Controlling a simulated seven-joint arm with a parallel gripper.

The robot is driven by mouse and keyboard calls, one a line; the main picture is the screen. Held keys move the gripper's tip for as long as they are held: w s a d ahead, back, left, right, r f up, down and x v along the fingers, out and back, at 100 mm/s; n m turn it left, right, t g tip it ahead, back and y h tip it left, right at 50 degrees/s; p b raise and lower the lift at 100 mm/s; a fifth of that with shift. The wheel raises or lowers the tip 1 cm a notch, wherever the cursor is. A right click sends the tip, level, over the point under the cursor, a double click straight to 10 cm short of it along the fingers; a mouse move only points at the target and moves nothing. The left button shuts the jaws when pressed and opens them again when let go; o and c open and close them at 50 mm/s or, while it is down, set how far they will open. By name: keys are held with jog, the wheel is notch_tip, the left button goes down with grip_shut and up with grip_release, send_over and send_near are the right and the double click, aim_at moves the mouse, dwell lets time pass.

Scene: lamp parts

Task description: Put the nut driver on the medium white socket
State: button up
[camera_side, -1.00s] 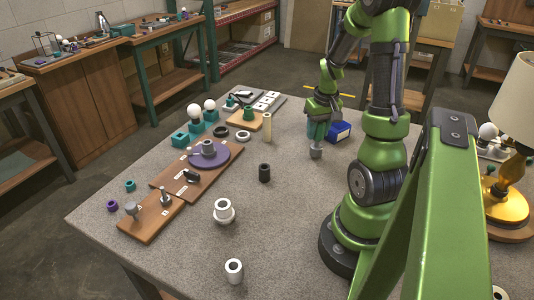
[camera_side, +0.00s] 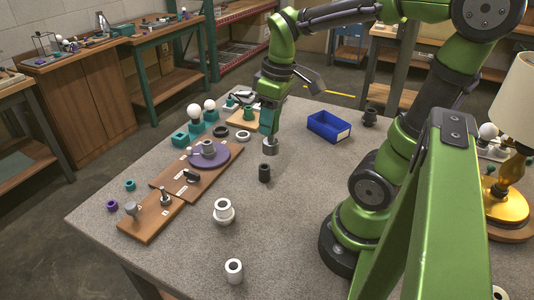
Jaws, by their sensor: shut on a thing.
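My gripper (camera_side: 269,127) is shut on the nut driver, whose grey cylindrical end (camera_side: 269,146) points down. It is held upright near the back of the table, behind a black socket; whether it touches the table is hard to tell. The fingers hide the driver's upper part. A white flanged socket (camera_side: 224,212) stands upright at the front middle, well in front of and left of the gripper. A narrower white socket (camera_side: 233,270) stands nearer the front edge. Another white piece (camera_side: 499,294) is cut off at the bottom right. I cannot tell which is the medium one.
The black socket (camera_side: 264,173) stands between gripper and white sockets. A blue bin (camera_side: 328,127) and a dark part (camera_side: 370,117) are to the right. Wooden boards (camera_side: 180,188) with a purple disc (camera_side: 222,153) lie left. A lamp (camera_side: 512,110) stands far right. The front middle is mostly clear.

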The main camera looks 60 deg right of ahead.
jog(key=s+a+f+n+y, duration=0.1)
jog(key=s+a+f+n, duration=0.2)
jog(key=s+a+n, duration=0.6)
jog(key=w+a+f, duration=0.2)
jog(key=w, duration=0.5)
jog(key=w+a+f, duration=0.2)
jog(key=w+f, duration=0.1)
jog(key=w, duration=0.5)
jog(key=shift+a+m+g, duration=0.15)
jog(key=shift+m+g, duration=0.15)
jog(key=shift+w+f, duration=0.1)
jog(key=shift+f, duration=0.1)
jog(key=shift+f, duration=0.15)
jog(key=o, duration=1.1)
jog(key=shift+o, duration=0.2)
